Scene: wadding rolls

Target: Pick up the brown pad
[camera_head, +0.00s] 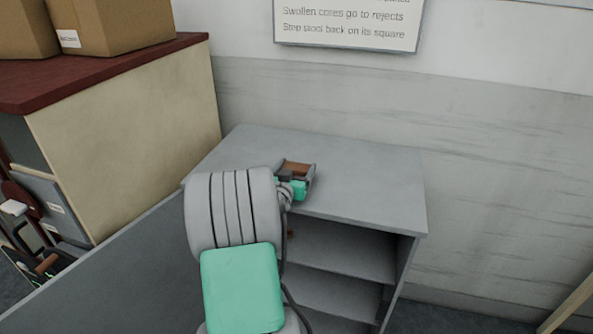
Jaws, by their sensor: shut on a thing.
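The brown pad (296,168) is a small flat brown block over the top of the grey shelf unit (370,178). My gripper (297,176) is shut on it, with dark fingers at its sides. My grey and green arm comes up from the bottom of the view and hides part of the gripper. I cannot tell whether the pad touches the shelf top or is held just above it.
The shelf top is otherwise bare, with open shelves (345,250) below its front edge. A cabinet with a dark red top (110,68) stands at the left and bears cardboard boxes (112,25). A wall with a sign (348,22) closes off the back.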

